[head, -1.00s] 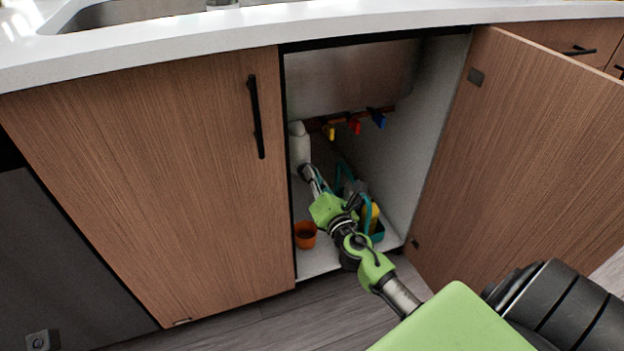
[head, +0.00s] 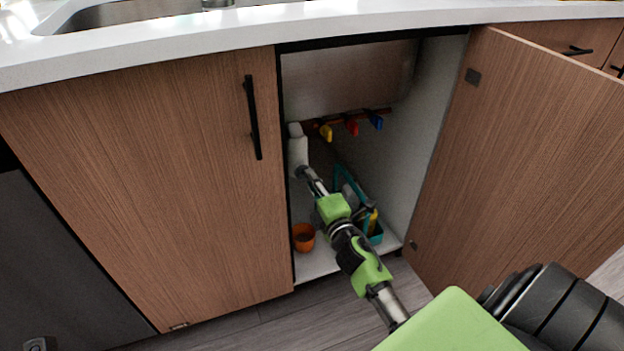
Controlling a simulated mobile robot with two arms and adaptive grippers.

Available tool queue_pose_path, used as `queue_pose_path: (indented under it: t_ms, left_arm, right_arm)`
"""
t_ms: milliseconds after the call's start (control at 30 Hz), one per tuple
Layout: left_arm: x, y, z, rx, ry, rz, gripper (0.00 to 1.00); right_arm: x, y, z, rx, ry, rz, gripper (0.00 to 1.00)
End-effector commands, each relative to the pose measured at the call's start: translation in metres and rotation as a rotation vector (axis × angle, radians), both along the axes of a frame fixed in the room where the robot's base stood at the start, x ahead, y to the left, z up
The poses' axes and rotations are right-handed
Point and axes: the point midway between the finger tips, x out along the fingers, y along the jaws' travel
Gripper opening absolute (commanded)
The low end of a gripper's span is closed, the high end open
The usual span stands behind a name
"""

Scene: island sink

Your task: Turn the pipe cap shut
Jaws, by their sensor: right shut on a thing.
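My right arm reaches into the open cabinet under the sink. My right gripper (head: 304,173) is at the lower end of a white upright shape (head: 297,146) near the left side of the opening. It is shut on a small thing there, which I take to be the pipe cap. The cap is mostly hidden by the fingers and too small to make out. I cannot tell how far the cap is turned. My left gripper is not in view.
An orange cup (head: 304,237) stands on the cabinet floor left of my arm. A teal caddy (head: 377,236) stands right of it, close to the arm. Yellow, red (head: 352,127) and blue valve handles line a pipe behind. The open door (head: 530,160) bounds the right side.

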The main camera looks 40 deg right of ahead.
Motion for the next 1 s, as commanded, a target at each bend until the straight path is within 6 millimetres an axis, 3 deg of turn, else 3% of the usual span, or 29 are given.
queue_pose_path:
  t_ms: [667,700,1000]
  left_arm:
    - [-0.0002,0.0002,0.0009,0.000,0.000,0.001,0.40]
    - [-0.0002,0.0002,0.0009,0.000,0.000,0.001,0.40]
    - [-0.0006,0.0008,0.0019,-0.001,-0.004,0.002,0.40]
  right_arm:
    - [-0.0006,0.0000,-0.0025,0.057,-0.011,0.000,0.00]
    - [-0.0006,0.0000,-0.0025,0.057,-0.011,0.000,0.17]
    - [-0.0005,0.0001,-0.0015,0.055,-0.012,0.000,0.17]
